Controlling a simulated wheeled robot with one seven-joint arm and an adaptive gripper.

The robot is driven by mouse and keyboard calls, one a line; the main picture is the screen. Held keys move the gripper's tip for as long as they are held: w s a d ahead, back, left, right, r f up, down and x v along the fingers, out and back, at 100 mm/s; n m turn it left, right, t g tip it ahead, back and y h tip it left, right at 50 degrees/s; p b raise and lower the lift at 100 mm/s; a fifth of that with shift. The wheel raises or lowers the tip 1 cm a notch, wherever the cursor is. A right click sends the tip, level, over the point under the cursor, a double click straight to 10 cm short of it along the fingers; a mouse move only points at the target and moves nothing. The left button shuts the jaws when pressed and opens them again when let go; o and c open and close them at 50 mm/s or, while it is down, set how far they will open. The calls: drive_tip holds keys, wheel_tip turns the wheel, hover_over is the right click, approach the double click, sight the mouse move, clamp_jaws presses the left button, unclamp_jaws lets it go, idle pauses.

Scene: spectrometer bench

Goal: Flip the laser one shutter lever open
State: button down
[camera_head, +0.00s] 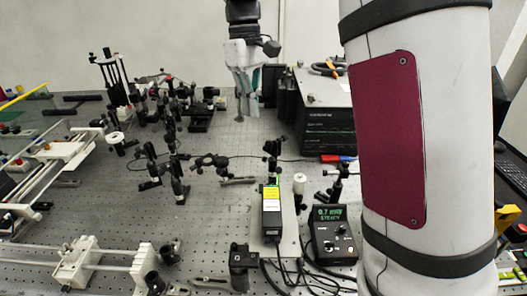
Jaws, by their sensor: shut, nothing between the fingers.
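A black box with a yellow and white label (271,212), which looks like a laser head, stands on a pale plate (290,240) at the front centre of the bench. I cannot make out a shutter lever on it or tell whether one is open. My gripper (243,104) hangs pointing down at the top centre, behind the labelled box in the picture and well apart from it. Its fingers are together and hold nothing.
A meter with a green display (330,228) stands right of the labelled box, with cables in front. Black optics mounts (170,130) crowd the left of the perforated bench (232,205). A large black unit (325,125) stands behind right. My white arm covers the right side.

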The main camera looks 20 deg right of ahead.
idle(0.3)
drive_tip(key=s+d+f+p, duration=0.1)
drive_tip(key=s+f+p, duration=0.2)
drive_tip(key=f, duration=0.7)
drive_tip(key=shift+s+d, duration=0.3)
drive_tip(key=shift+s, duration=1.05)
